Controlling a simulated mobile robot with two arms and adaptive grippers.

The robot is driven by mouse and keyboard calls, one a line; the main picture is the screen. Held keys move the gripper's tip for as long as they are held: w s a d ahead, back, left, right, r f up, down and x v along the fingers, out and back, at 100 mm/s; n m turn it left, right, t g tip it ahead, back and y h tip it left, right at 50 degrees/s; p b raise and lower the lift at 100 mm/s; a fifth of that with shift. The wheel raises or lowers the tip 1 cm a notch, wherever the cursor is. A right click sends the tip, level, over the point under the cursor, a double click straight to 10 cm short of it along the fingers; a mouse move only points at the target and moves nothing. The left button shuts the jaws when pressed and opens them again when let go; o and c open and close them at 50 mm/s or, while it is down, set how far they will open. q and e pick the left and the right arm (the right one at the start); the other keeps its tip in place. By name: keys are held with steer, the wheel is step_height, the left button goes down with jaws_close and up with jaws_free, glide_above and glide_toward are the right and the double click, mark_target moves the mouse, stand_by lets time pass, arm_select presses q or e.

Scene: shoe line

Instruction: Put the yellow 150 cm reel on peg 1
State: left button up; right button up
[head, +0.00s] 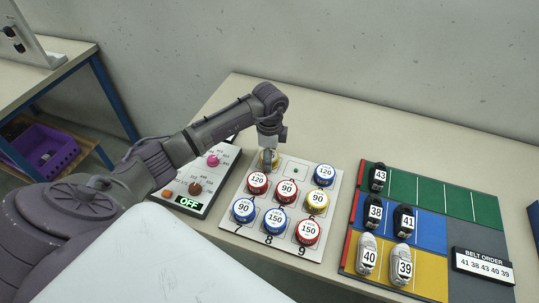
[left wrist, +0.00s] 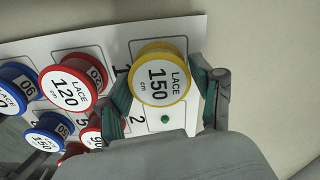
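The yellow 150 cm reel (left wrist: 160,85) is in the cell marked 1 of the white peg board (head: 229,213), label facing up. It lies between the two fingers of my left gripper (left wrist: 162,88), whose tips are against its sides. In the head view my left gripper (head: 268,160) points down over the board's top left corner and covers most of the yellow reel (head: 276,161). Peg 1 itself is hidden under the reel. My right gripper is not in view.
The cell marked 2 holds only a bare green peg (left wrist: 165,118). A blue 120 reel (head: 324,174) and several red, blue and yellow reels fill other cells. A control box (head: 190,205) is left of the board. A coloured shoe mat (head: 432,227) is to the right.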

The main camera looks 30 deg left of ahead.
arm_select(q)
steer(key=shift+o, duration=0.8)
steer(key=shift+r, duration=0.15)
step_height(320, 180, up, 13)
steer(key=b, duration=0.1)
steer(key=shift+b, duration=0.35)
